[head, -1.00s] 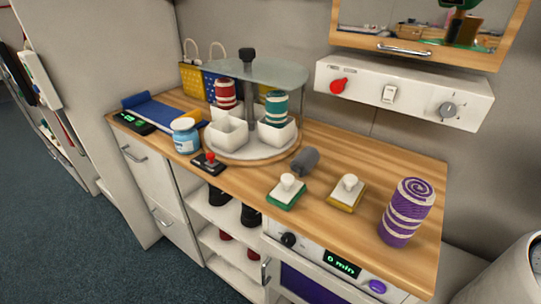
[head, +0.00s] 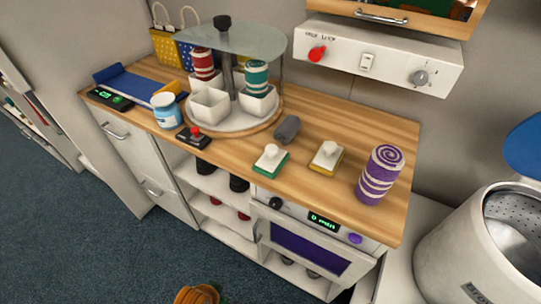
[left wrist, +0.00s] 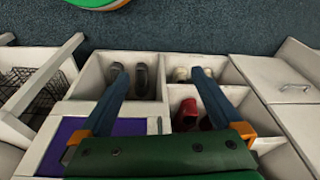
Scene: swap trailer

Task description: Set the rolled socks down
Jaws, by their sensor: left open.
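A purple-and-white rolled pair of socks (head: 380,175) stands upright near the right end of the wooden counter. A red-and-white roll (head: 203,64) and a teal-and-white roll (head: 256,77) stand in white cups on the round carousel (head: 222,128). My left gripper (left wrist: 158,78) shows in the left wrist view with its two blue fingers wide apart. Nothing is between them; shelf compartments with shoes lie beyond. No rolled socks show in the left wrist view. My right gripper is not in view.
On the counter (head: 318,190) stand a green-based stamp (head: 270,160), a yellow-based stamp (head: 327,157), a grey roll (head: 287,128), a small red joystick (head: 195,136) and a blue-labelled jar (head: 166,110). A white drum (head: 465,250) stands at the right. A control panel (head: 380,55) overhangs the back.

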